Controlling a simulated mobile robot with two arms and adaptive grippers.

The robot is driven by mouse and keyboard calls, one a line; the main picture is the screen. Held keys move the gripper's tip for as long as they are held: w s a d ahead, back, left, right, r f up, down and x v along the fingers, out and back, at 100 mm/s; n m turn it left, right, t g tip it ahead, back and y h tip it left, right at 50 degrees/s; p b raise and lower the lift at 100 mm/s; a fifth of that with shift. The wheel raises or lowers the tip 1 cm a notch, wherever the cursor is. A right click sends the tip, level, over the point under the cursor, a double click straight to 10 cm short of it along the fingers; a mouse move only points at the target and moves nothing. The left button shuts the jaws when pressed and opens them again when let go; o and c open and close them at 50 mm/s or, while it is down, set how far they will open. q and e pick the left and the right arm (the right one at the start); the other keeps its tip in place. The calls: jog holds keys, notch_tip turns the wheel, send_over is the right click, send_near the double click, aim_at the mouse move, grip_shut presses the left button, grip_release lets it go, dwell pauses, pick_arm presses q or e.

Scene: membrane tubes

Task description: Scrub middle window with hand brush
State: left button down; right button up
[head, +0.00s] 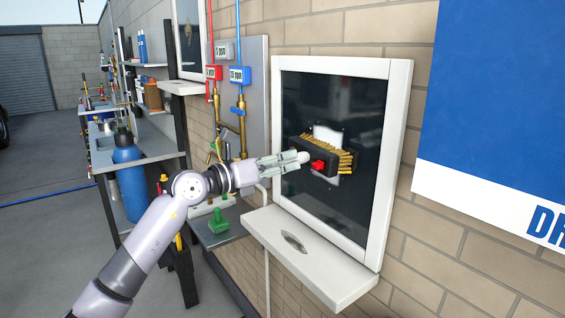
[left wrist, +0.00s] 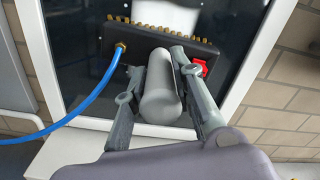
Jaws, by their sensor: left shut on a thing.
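The window (head: 290,104) has dark glass in a white frame on the brick wall, with a white sill (head: 305,258) below. The hand brush (head: 337,170) is a dark block with tan bristles and a red part; its bristles face the glass, but I cannot tell if they touch it. Pale patches show on the pane around the brush. My left gripper (head: 304,157) is shut on the brush's grey handle. In the left wrist view the fingers (left wrist: 160,95) lie on both sides of the handle, and the brush (left wrist: 150,40) is beyond them. My right gripper is out of view.
A blue hose (left wrist: 85,118) runs from the brush's left end in the left wrist view. Red and blue pipes with valves (head: 240,105) stand left of the window. A shelf with a blue bottle (head: 128,172) is at left. A blue and white sign (head: 490,110) hangs at right.

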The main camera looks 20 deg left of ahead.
pick_arm(q)
jog(key=shift+r, duration=0.15)
jog(key=shift+f+b, duration=0.9)
jog(key=shift+f, duration=0.55)
jog(key=shift+f+b, duration=0.9)
jog(key=shift+f, duration=0.55)
